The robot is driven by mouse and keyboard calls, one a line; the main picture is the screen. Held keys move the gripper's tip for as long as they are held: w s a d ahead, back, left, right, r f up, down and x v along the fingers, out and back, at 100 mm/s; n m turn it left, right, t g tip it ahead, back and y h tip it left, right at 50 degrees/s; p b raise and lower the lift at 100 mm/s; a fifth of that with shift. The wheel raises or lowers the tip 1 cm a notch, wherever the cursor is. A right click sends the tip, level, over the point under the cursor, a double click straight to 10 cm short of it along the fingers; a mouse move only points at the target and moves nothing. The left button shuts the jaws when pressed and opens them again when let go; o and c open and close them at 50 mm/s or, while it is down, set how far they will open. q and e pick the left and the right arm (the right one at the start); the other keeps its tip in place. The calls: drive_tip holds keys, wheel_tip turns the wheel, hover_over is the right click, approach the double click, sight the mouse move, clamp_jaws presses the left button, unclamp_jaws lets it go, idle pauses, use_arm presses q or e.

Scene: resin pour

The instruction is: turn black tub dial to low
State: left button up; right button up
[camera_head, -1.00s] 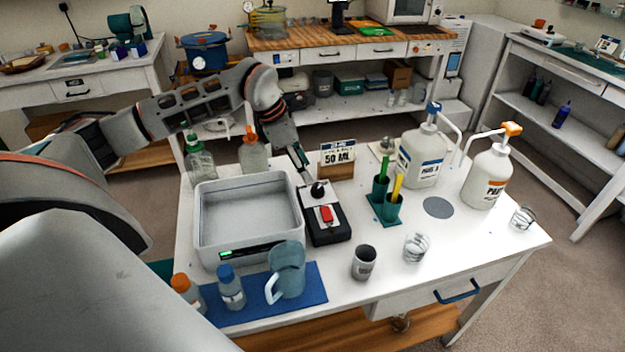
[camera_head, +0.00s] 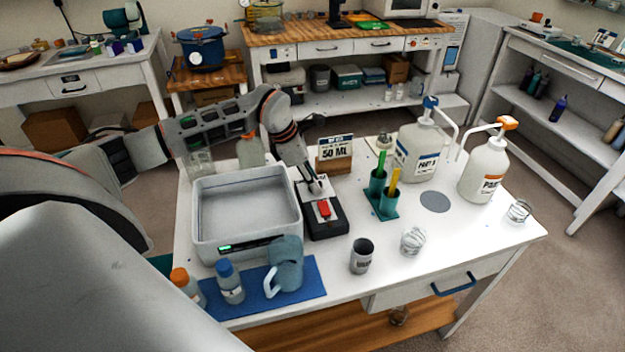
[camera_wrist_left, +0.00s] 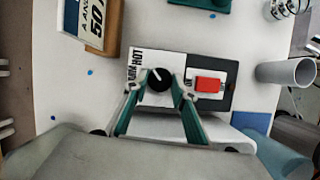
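A black control box (camera_head: 327,224) stands on the white table, right of the grey tub (camera_head: 246,247). Its top has a light panel with a round black dial (camera_wrist_left: 158,80) and a red switch (camera_head: 324,209). In the left wrist view, the dial's white pointer line points up and left, and a label by it reads HOT; other lettering is partly hidden. My left gripper (camera_wrist_left: 161,82) is over the box, its teal fingers on either side of the dial with what looks like slight gaps. In the head view the gripper (camera_head: 316,185) covers the dial. My right gripper is not in view.
A 50 ML sign (camera_head: 335,148) stands close behind the box. A teal holder with two cups (camera_head: 388,203) is to its right. A grey cup (camera_head: 361,256) and a teal pitcher (camera_head: 287,270) on a blue mat are in front. Pump bottles (camera_head: 484,172) stand further right.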

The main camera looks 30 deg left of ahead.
use_arm(q)
drive_tip(key=c, duration=0.3)
drive_tip(key=n+y+p, duration=0.1)
drive_tip(key=n, duration=0.2)
drive_tip(key=shift+s+d+t, duration=0.1)
drive_tip(key=shift+t, duration=0.3)
drive_tip(key=n+y, duration=0.1)
drive_tip(key=n, duration=0.2)
drive_tip(key=n+y, duration=0.1)
drive_tip(key=n, duration=0.2)
drive_tip(key=shift+d+t, duration=0.2)
drive_tip(key=shift+t, duration=0.1)
drive_tip(key=n+y, duration=0.1)
drive_tip(key=n, duration=0.1)
drive_tip(key=shift+d+n, duration=0.1)
drive_tip(key=shift+n, duration=0.2)
drive_tip(key=n+y+b, duration=0.1)
drive_tip(key=n, duration=0.1)
drive_tip(key=n+y, duration=0.1)
drive_tip(key=n, duration=0.1)
drive_tip(key=shift+d+n+g+b, duration=0.1)
drive_tip(key=shift+n+g+b, duration=0.2)
drive_tip(key=shift+g+b, duration=0.1)
drive_tip(key=shift+d+n+g+y, duration=0.1)
drive_tip(key=shift+n+g+y, duration=0.35)
drive_tip(key=shift+n, duration=1.25)
